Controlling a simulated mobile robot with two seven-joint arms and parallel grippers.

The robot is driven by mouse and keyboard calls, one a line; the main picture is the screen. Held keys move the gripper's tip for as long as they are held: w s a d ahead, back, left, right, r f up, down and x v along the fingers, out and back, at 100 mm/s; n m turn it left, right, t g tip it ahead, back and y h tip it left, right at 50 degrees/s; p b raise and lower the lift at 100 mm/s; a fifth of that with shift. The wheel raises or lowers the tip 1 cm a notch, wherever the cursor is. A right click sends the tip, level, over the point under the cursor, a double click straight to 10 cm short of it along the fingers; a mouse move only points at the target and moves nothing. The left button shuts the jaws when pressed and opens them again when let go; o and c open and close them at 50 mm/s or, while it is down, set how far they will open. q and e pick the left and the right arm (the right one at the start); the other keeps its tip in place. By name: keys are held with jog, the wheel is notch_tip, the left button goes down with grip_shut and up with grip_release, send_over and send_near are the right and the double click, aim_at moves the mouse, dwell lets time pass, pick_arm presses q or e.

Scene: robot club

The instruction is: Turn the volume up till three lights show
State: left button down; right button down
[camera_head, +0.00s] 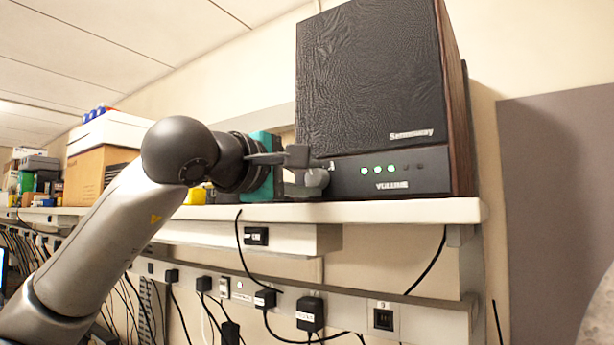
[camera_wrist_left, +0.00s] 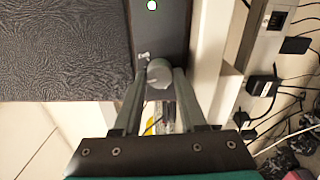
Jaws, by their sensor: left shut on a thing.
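The speaker (camera_head: 370,85) stands on the shelf, a dark box with wood sides and a black lower panel (camera_head: 430,175) marked VOLUME. My left gripper (camera_head: 318,165) reaches in from the left and is shut on the grey volume knob (camera_head: 316,179) at the panel's left end. In the left wrist view the round knob (camera_wrist_left: 160,74) sits between the two fingers, and one lit light (camera_wrist_left: 152,5) shows at the top edge. My right gripper is not in view.
The white shelf (camera_head: 420,210) runs under the speaker, with its end at the right. Below it, a socket rail holds several plugs, adapters (camera_head: 310,312) and hanging black cables. Boxes (camera_head: 95,160) stand on the shelf at the left, behind my arm.

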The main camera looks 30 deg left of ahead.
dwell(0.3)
pick_arm(q)
jog(key=shift+c, duration=2.3)
grip_release()
